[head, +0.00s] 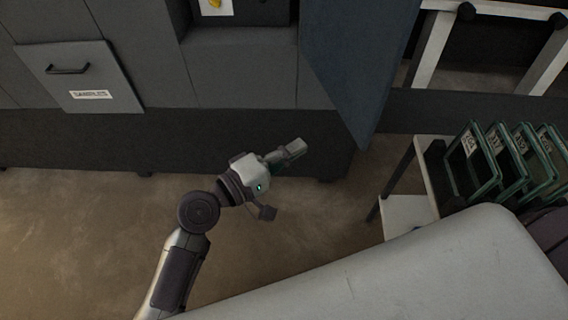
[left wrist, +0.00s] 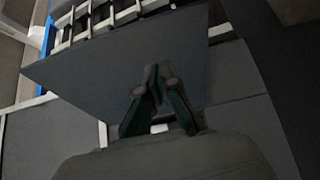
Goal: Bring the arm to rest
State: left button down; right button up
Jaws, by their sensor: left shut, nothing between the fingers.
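My left gripper (head: 294,148) hangs in free air in front of the dark grey machine (head: 240,70), over the floor. Its arm comes up from the bottom left of the head view. In the left wrist view its fingers (left wrist: 153,75) meet at the tips, shut and empty. A dark blue-grey open door panel (head: 362,60) stands to the right of the gripper in the head view. The panel also fills the middle of the left wrist view (left wrist: 90,72), behind the fingers. My right gripper is not in view.
A drawer front marked "SAMPLES" (head: 85,78) is at the left. An opening at the top holds something yellow and white (head: 215,5). Several green-rimmed bins (head: 472,165) stand on a rack (head: 410,212) at the right. Brown floor (head: 80,235) is clear at the left.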

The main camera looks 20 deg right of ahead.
pick_arm(q)
jog(key=a+f+y+b, duration=0.1)
jog(key=a+f+y, duration=0.4)
jog(key=f, duration=0.8)
jog(key=a+f+t+y, duration=0.1)
jog(key=a+f+y, duration=0.1)
jog(key=a+f, duration=0.8)
jog(key=a+f+y+b, duration=0.1)
jog(key=a+f+y, duration=0.3)
jog(key=f, duration=1.1)
jog(key=s+a+f+m+g+y, duration=0.1)
jog(key=s+a+f+y, duration=0.1)
jog(key=s+a+f, duration=0.6)
jog(key=s+a+f+m+g+y, duration=0.2)
jog(key=s+a+f, duration=0.2)
jog(key=s+f, duration=0.45)
jog(key=s+a+f+m+g+y, duration=0.1)
jog(key=s+a+f, duration=0.2)
jog(key=s, duration=0.5)
jog(key=s+a+f+m+g+y, duration=0.1)
jog(key=s+a+f, duration=0.3)
jog(key=s, duration=0.4)
jog(key=shift+s+a+f+m+g+b, duration=0.25)
jog(key=shift+f+m+g+b, duration=0.05)
jog(key=shift+f+m+b, duration=0.2)
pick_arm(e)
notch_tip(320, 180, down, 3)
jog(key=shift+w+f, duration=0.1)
